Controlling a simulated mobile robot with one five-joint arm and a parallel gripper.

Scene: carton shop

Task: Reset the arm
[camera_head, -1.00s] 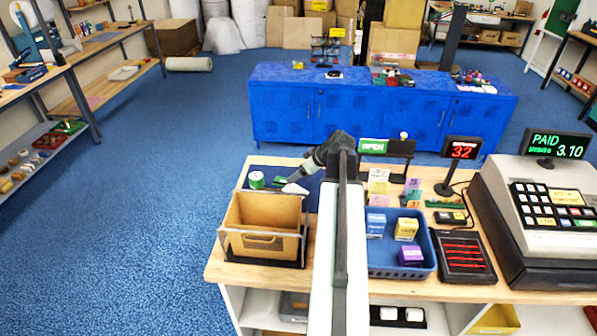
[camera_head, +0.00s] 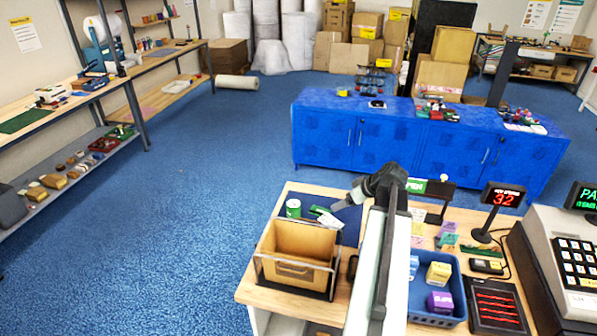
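My arm reaches forward over the wooden counter (camera_head: 260,288) from the bottom of the view. Its dark wrist bends to the left, and my gripper (camera_head: 328,214) points down-left above the dark blue mat behind the carton. A white and green item (camera_head: 324,217) is close to the fingertips; I cannot tell whether it is held or touching. A green and white roll (camera_head: 293,207) stands on the mat just left of it. The fingers are too small to read as open or shut.
An open brown carton (camera_head: 294,264) sits in a frame left of my arm. A blue basket (camera_head: 437,316) with small boxes, a card tray (camera_head: 496,306), a number display (camera_head: 503,195) and the cash register (camera_head: 563,258) stand to the right. A blue cabinet (camera_head: 420,138) is behind; the floor at left is clear.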

